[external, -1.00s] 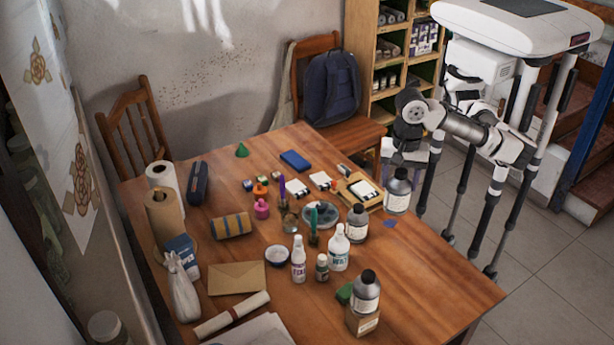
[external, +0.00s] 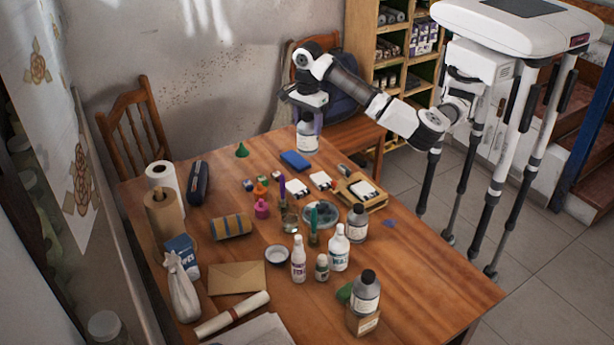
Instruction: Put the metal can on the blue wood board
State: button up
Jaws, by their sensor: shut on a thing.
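The metal can (external: 307,138) is a grey, bottle-like container with a white label, held upright. My gripper (external: 308,112) is shut on its top, and the fingers hide the cap. The blue wood board (external: 294,161) is a small flat blue piece on the far part of the table. The can hangs at the board's upper right in the picture. I cannot tell how high its base is above the table.
The wooden table (external: 420,270) is crowded in the middle with bottles, paint pots and cards. A wooden tray (external: 378,203) lies to the right. A chair with a backpack (external: 345,88) stands behind.

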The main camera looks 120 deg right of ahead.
jog(key=s+d+m, duration=0.2)
jog(key=s+d, duration=0.2)
jog(key=d, duration=0.6)
jog(key=s+d+m, duration=0.2)
jog(key=s+d, duration=0.2)
jog(key=d, duration=0.7)
notch_tip(320, 180, down, 19)
jog(key=shift+p, duration=0.45)
jog(key=shift+d+f, duration=0.1)
jog(key=shift+f, duration=0.05)
jog(key=o, duration=1.2)
jog(key=shift+s, duration=0.1)
notch_tip(320, 180, up, 12)
jog(key=b, duration=0.1)
jog(key=shift+b, duration=0.4)
